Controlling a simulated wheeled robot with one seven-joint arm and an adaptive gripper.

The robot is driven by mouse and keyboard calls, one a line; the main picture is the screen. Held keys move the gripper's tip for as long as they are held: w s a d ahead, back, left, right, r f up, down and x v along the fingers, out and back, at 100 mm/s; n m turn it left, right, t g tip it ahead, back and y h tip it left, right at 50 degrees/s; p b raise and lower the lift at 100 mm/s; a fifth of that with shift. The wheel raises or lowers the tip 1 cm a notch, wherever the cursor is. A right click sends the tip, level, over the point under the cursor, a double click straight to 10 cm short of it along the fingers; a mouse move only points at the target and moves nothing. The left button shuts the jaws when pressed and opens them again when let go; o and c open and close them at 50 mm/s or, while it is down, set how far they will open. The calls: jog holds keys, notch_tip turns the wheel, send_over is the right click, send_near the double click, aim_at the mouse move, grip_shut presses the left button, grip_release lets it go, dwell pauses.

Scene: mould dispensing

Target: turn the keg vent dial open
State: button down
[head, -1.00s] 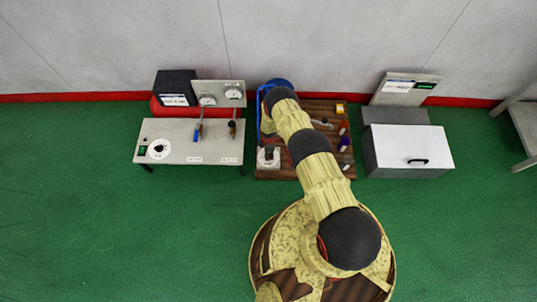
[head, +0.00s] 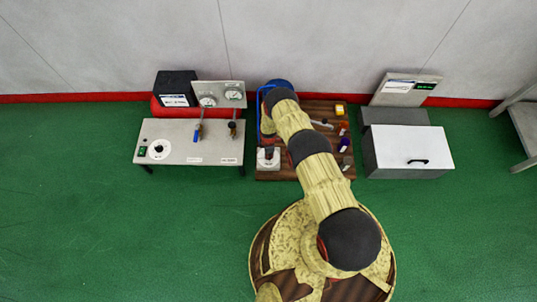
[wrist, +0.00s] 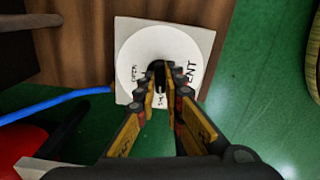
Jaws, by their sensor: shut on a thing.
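The keg vent dial (wrist: 133,50) is a round white disc on a pale square plate, marked OPEN, VENT and a partly covered third word. It faces me in the wrist view. My gripper (wrist: 159,84) is shut on the dark knob (wrist: 158,68) at the dial's middle, one finger on each side. The fingers cover the lower part of the disc, and which mark the knob points to I cannot tell. In the head view the dial (head: 262,164) sits at the front left of the brown wooden table (head: 300,171), with my gripper's dark end over it.
A grey bench (head: 212,151) with a round dial (head: 158,149) and two gauges stands left. A white-topped grey box (head: 405,145) stands right. Small coloured items lie on the table's right side. A blue tube (wrist: 50,104) passes left of the dial plate in the wrist view.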

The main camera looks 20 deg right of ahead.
jog(key=shift+m, duration=0.3)
jog(key=m, duration=0.4)
jog(key=shift+m, duration=0.3)
jog(key=m, duration=0.9)
jog(key=shift+m, duration=1.8)
jog(key=c, duration=1.9)
grip_release()
